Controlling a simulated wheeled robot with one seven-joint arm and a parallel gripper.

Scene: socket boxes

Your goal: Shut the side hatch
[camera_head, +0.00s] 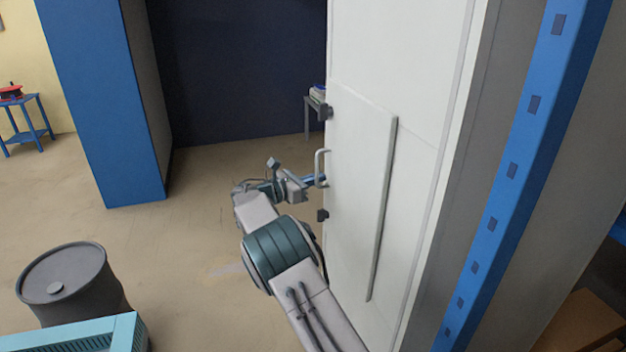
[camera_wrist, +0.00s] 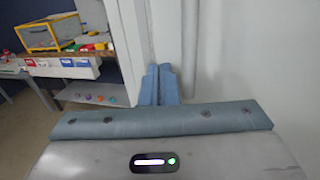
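The side hatch (camera_head: 358,180) is a white panel on a tall white cabinet (camera_head: 400,50), with a long upright strip along its right side. A pale C-shaped handle (camera_head: 319,165) stands out at its left edge, between two dark fittings (camera_head: 325,112). I cannot tell how far the hatch stands open. My gripper (camera_head: 317,180) is at the handle's height, its fingertips overlapping the handle in the head view. In the wrist view my blue fingers (camera_wrist: 158,85) are close together, beside a white surface. No handle shows clearly between them.
A blue upright post (camera_head: 525,130) runs along the right. A dark barrel (camera_head: 75,285) and a teal box (camera_head: 80,338) stand at lower left. A blue cabinet (camera_head: 95,90) is behind. A shelf with bins (camera_wrist: 62,65) is at left in the wrist view.

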